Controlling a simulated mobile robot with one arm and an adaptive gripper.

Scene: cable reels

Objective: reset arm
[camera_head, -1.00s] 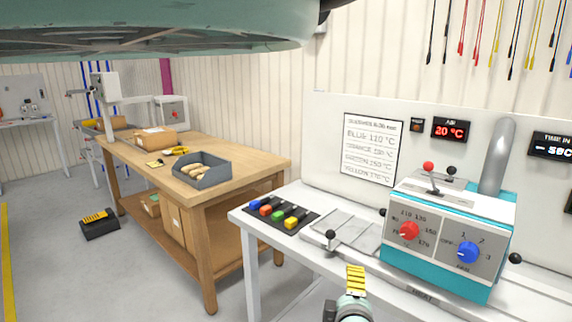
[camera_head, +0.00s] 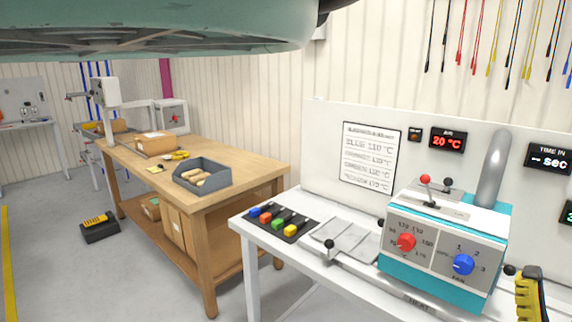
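My gripper (camera_head: 528,290) shows at the lower right edge, with yellow pads and black parts. It is cut off by the frame, and I cannot tell whether it is open or shut. No object shows in it. It is just right of the teal and white heating machine (camera_head: 440,250), close to the machine's right-hand black knob in the picture. The machine has a red dial (camera_head: 406,242), a blue dial (camera_head: 463,264) and a red-tipped lever (camera_head: 426,181).
A white bench (camera_head: 345,283) carries the machine, a metal plate fixture (camera_head: 350,239) and a black tray (camera_head: 306,228) with coloured blocks. A wooden table (camera_head: 245,168) with a grey bin (camera_head: 203,183) stands left. A black case (camera_head: 100,231) lies on the floor.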

